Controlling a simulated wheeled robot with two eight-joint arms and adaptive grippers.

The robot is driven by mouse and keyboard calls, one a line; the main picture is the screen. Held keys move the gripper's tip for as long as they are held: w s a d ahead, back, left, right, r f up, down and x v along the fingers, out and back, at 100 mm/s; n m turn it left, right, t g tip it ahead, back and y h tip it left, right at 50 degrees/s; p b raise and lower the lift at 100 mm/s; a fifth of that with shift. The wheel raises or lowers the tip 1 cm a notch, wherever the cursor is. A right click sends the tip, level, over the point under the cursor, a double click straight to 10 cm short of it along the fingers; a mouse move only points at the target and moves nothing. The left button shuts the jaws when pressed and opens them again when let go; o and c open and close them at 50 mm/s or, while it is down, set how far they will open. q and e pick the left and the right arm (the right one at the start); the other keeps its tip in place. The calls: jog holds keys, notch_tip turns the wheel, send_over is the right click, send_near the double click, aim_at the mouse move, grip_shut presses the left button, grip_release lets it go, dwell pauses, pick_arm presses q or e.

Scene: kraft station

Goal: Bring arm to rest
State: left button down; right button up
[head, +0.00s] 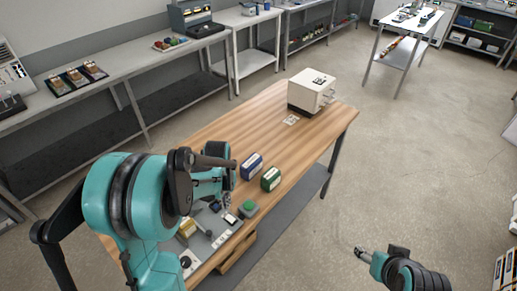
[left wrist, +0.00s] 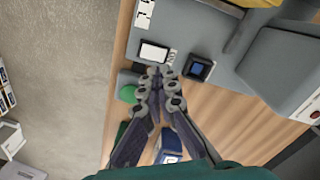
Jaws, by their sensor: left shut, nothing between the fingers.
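My left arm comes in from the left in the head view, and its left gripper (head: 227,198) hangs over the front part of the wooden table. In the left wrist view the fingertips of the left gripper (left wrist: 158,74) meet, shut and empty, above the edge of a grey control panel (left wrist: 215,50). My right gripper (head: 362,253) is to the right of the table, over open floor; it is too small to tell whether it is open or shut.
The wooden table (head: 230,129) bears a blue box (head: 251,166), a green box (head: 270,179), a green button (head: 248,207) near the panel, and a white machine (head: 312,90) at its far end. Long benches line the walls.

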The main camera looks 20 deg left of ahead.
pick_arm(q)
jog(key=s+d+r+m+t+b, duration=0.1)
jog(key=s+d+r+t+b, duration=0.1)
jog(key=s+d+t+b, duration=0.5)
jog(key=s+d+b, duration=0.3)
jog(key=s+b, duration=0.1)
jog(key=shift+d+r+b, duration=0.15)
jog(key=shift+d+b, duration=0.15)
jog(key=shift+b, duration=0.1)
dwell(0.7)
